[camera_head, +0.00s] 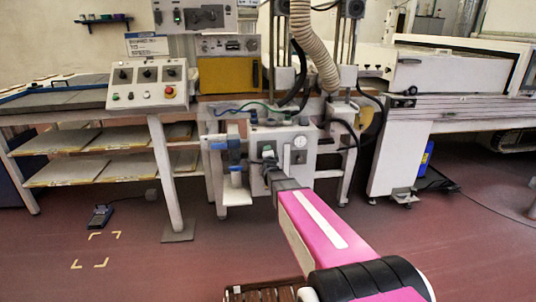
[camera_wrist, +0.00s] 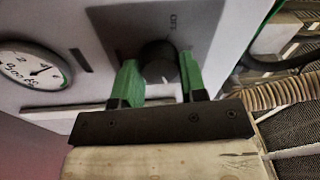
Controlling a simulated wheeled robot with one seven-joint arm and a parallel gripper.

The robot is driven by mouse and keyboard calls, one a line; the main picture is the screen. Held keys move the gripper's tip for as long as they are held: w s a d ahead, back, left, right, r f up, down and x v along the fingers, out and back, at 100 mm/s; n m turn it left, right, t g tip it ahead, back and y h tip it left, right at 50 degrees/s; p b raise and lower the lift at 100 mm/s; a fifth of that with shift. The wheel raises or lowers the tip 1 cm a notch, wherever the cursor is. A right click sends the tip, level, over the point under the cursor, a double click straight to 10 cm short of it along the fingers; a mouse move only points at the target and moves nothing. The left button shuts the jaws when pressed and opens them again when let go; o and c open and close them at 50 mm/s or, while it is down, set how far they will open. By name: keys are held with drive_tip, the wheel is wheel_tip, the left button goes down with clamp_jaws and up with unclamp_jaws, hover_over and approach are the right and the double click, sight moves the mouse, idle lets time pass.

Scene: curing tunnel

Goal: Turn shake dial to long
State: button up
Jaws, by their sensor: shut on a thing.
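The shake dial (camera_wrist: 158,60) is a round black knob with a pale pointer mark, on a dark grey plate (camera_wrist: 199,22) on a light panel. The plate has small lettering that I cannot read surely. My gripper (camera_wrist: 159,82) has its green fingers on either side of the dial, shut on it. In the head view my gripper (camera_head: 268,157) reaches the front of the white control box (camera_head: 299,158) under the machine. There the dial is hidden behind the gripper.
A round gauge (camera_wrist: 35,66) sits left of the dial, also in the head view (camera_head: 300,141). A ribbed hose (camera_wrist: 285,95) and cables run at right. A blue-handled fitting (camera_head: 235,158) stands close left of my gripper. A button console (camera_head: 148,84) is further left.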

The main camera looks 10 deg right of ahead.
idle(0.5)
drive_tip(key=o, duration=0.9)
drive_tip(key=shift+d, duration=0.1)
drive_tip(key=s, duration=0.7)
drive_tip(key=s+f, duration=0.1)
drive_tip(key=s, duration=0.2)
drive_tip(key=shift+s+a, duration=0.25)
drive_tip(key=shift+s, duration=0.1)
